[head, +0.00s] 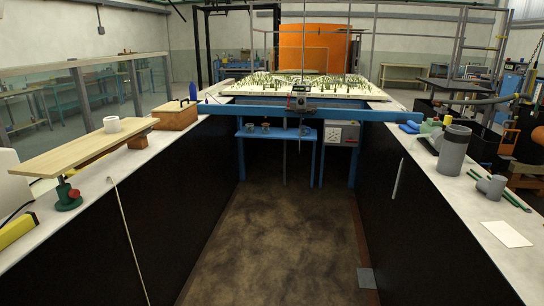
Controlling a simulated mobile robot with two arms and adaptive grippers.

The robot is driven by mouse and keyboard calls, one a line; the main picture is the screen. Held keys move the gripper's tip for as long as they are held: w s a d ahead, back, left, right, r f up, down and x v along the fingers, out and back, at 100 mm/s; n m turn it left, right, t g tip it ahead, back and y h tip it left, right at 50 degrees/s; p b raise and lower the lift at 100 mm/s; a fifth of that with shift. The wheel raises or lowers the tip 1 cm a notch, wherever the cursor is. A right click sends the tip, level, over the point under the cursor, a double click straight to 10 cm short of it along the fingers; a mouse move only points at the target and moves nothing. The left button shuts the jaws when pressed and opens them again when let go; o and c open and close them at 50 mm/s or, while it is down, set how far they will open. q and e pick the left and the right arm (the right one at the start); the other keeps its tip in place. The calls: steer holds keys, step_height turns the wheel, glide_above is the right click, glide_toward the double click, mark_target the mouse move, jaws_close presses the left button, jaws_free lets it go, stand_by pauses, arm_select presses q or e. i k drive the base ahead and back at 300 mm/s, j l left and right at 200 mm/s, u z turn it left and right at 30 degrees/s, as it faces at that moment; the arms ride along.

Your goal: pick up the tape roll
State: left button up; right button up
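A short white cylinder (111,124), which looks like the tape roll, sits at the far edge of a light wooden plank (88,147) on the left counter. I cannot tell whether it rests on the plank or stands just behind it. Its near side is in plain view and nothing touches it from above. Neither of my grippers shows in the head view.
The plank is propped on a wooden block (139,140) and a green-and-red jack (67,195). A wooden box (175,116) stands farther back. A blue beam (300,110) spans the flume. Grey pipe pieces (454,150) stand on the right counter. The floor between is clear.

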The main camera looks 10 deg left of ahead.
mark_target(111, 124)
steer(key=i+u, duration=0.2)
steer(key=i, duration=0.4)
steer(key=i+l+u, duration=0.2)
steer(key=i, duration=0.45)
steer(key=i+l+u, duration=0.15)
steer(key=i, duration=0.45)
